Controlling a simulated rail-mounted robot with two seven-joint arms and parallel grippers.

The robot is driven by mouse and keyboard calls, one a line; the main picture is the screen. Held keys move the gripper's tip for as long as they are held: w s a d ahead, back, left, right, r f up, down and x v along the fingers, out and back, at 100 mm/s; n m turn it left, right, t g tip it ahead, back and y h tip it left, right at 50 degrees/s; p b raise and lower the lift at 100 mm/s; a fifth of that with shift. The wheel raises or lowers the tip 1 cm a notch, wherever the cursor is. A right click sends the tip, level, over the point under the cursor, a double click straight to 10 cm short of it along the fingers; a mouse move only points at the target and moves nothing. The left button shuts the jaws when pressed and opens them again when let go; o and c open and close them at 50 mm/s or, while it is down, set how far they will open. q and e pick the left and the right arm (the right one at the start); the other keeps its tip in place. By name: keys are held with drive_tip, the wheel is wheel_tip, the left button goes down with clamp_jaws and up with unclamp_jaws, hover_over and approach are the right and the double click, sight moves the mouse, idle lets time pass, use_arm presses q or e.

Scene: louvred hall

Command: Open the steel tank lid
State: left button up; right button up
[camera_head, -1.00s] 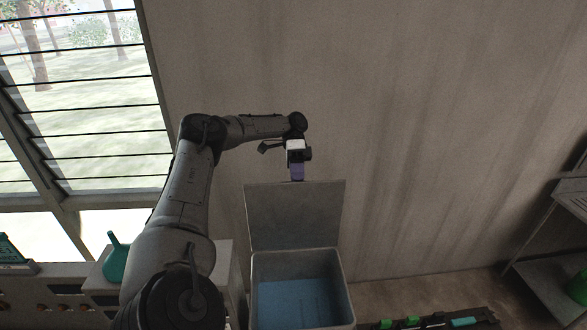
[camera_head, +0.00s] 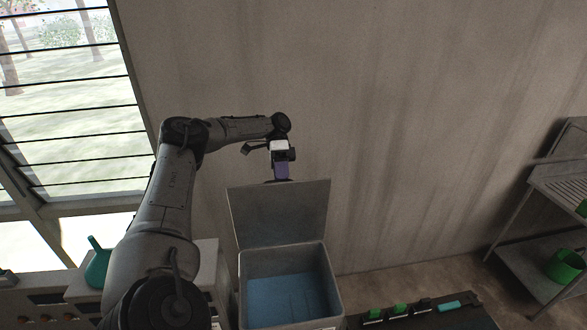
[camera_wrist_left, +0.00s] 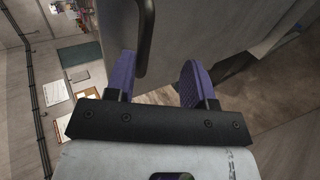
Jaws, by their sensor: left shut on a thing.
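The steel tank (camera_head: 328,285) stands open against the wall, with blue liquid or a blue floor showing inside. Its grey lid (camera_head: 280,220) stands raised, close to upright, along the back rim. My left gripper (camera_head: 281,178) is at the middle of the lid's top edge, shut on the lid. In the left wrist view the two purple fingers (camera_wrist_left: 158,75) stand apart against the grey lid panel (camera_wrist_left: 190,30), and a dark curved handle (camera_wrist_left: 143,45) shows by the left finger. The exact grip contact is hidden. My right gripper is not seen.
A counter with a teal watering can (camera_head: 97,262) is left of the tank. A dark low surface with green and teal items (camera_head: 400,310) lies to the right. A metal shelf (camera_head: 545,260) with a green bucket (camera_head: 566,265) is at far right. Louvred windows (camera_head: 75,110) are at left.

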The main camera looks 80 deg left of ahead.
use_arm(q)
drive_tip(key=w+d+r+b, duration=0.3)
drive_tip(key=w+d+r, duration=0.4)
drive_tip(key=d+r, duration=0.2)
drive_tip(key=shift+w+r, duration=0.2)
drive_tip(key=shift+r, duration=0.75)
